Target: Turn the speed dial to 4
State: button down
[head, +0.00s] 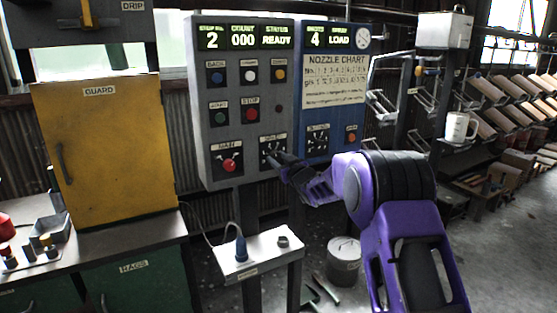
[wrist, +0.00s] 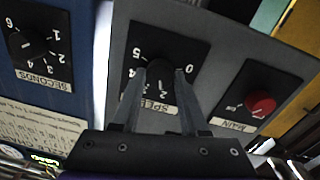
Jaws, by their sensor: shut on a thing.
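The speed dial (wrist: 160,68) is a dark knob on a black plate with white numbers, upside down in the wrist view. Its label, partly covered by a finger, starts "SPE". My gripper (wrist: 157,76) is shut on the knob, one finger on each side. Numbers 0, 5 and 4 show around the knob, with smaller figures between the fingers. The knob's pointer is hidden, so I cannot tell its setting. In the head view the dial's plate (head: 265,145) is on the grey panel, partly covered by my gripper (head: 274,158).
The red MAIN knob (head: 229,165) is close to the left of the dial, below the STOP button (head: 251,115). The SECONDS dial (head: 318,138) is on the blue panel to the right. A small white shelf (head: 262,254) stands below. A yellow guard (head: 110,150) is at left.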

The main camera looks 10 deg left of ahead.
jog(key=shift+m, duration=0.3)
jog(key=m+p, duration=0.2)
jog(key=m, duration=0.2)
jog(key=shift+d+r+m, duration=0.1)
jog(key=shift+r+m, duration=0.05)
jog(key=shift+m, duration=0.15)
jog(key=m+p, duration=0.2)
jog(key=m, duration=0.6)
jog(key=shift+w+m+g+p, duration=0.1)
jog(key=shift+m+g+p, duration=0.2)
jog(key=shift+g+p, duration=0.1)
jog(key=shift+m+y, duration=0.3)
jog(key=shift+m, duration=1.4)
jog(key=shift+c, duration=2.2)
grip_release()
